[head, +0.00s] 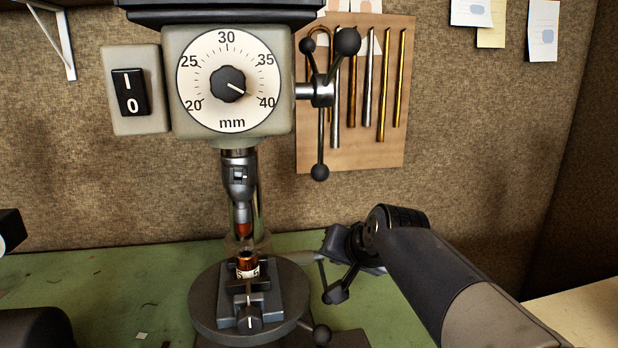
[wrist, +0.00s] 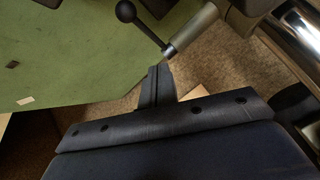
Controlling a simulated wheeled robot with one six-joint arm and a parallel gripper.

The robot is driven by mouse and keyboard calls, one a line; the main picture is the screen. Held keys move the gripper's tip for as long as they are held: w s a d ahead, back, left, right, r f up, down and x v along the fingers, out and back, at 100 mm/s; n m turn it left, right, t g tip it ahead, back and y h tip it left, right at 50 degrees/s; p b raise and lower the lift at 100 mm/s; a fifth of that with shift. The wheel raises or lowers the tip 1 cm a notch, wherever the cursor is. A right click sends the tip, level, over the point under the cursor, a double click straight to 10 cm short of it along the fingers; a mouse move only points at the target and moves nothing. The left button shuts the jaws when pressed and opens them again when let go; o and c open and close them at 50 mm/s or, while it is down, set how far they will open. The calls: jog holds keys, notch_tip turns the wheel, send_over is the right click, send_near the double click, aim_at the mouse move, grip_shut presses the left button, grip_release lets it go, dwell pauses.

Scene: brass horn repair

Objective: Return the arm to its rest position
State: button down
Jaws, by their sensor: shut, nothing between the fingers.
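My arm (head: 430,270) comes in from the lower right in the head view and bends down at a dark wrist. My gripper (head: 343,283) hangs just right of the press's round table, close by a dark ball-ended lever (head: 335,295). In the wrist view the gripper (wrist: 157,76) shows as dark fingers pressed together with nothing between them. The fingertips lie near the end of a grey cylindrical shaft (wrist: 192,30) and its ball lever (wrist: 125,11). I cannot tell whether they touch.
The press head with a mm dial (head: 228,82) stands over a round table (head: 205,310). A copper-coloured piece (head: 247,262) stands in a vise (head: 250,302) under the spindle. A tool board (head: 345,160) hangs on the wall. Green bench top (head: 110,280) is mostly clear at left.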

jog(key=w+r+g+p, duration=0.1)
jog(key=p, duration=0.3)
jog(key=w+r+g+p, duration=0.1)
jog(key=p, duration=0.3)
jog(key=shift+a+r+g, duration=0.2)
jog(key=shift+r+g, duration=0.05)
jog(key=shift+g, duration=0.05)
jog(key=shift+h+p, duration=0.3)
jog(key=shift+p, duration=0.15)
